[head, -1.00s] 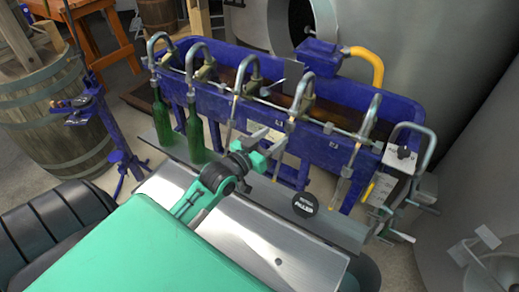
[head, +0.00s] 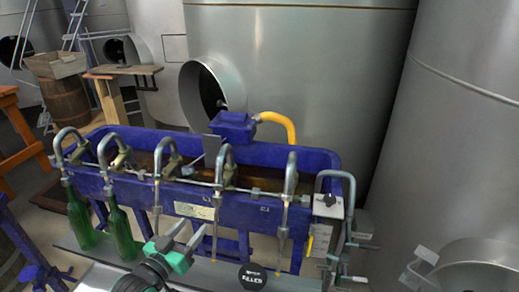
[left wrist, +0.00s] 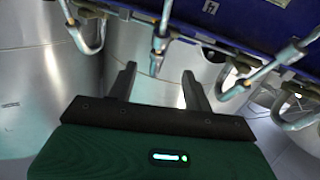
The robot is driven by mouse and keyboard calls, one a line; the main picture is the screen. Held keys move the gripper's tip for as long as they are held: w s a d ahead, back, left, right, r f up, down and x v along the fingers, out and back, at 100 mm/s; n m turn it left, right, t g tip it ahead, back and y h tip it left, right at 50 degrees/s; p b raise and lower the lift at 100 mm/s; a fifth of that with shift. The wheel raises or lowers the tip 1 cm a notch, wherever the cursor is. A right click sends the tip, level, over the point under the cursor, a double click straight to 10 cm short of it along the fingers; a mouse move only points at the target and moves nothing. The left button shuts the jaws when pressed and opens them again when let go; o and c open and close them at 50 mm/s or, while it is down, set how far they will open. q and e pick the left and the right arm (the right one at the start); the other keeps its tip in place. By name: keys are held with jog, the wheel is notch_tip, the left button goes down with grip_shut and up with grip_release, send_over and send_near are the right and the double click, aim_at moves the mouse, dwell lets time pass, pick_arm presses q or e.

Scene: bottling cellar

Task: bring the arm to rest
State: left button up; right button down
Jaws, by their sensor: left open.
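My left gripper (head: 189,231) is open and empty in the head view, in front of the blue bottle filler (head: 262,210). In the left wrist view its two dark fingers (left wrist: 158,78) stand apart with nothing between them. Filler spouts (left wrist: 160,42) show beyond the fingers there. A green bottle (head: 80,222) and a second green bottle (head: 122,235) stand upright at the two leftmost spouts, left of the gripper. The gripper looks apart from both. My right gripper is not in view.
The filler's trough and row of curved metal spouts (head: 225,165) stand close ahead. A round black filler sign (head: 252,277) is at its front. Large steel tanks (head: 300,70) rise behind and on the right. A wooden barrel (head: 68,103) stands at the back left.

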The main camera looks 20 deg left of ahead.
pick_arm(q)
jog(key=s+d+f+g, duration=0.5)
jog(key=s+f+g, duration=0.2)
jog(key=f, duration=0.3)
jog(key=s+d+f+m+g+y, duration=0.1)
jog(key=s+d+f+g, duration=0.2)
jog(key=s, duration=0.4)
jog(key=s+d+f+g+y, duration=0.1)
jog(key=s+f+g, duration=0.25)
jog(key=s, duration=0.45)
notch_tip(320, 180, down, 30)
jog(key=g, duration=0.2)
jog(key=s+a+f, duration=0.2)
jog(key=s+f, duration=0.7)
jog(key=f, duration=0.1)
jog(key=s+a+f+g, duration=0.1)
jog(key=s+a+f, duration=0.1)
jog(key=s+f, duration=0.8)
jog(key=shift+s+f+m+y, duration=0.25)
jog(key=shift+f+m+y, duration=0.05)
jog(key=shift+f+m, duration=0.1)
jog(key=shift+d, duration=0.1)
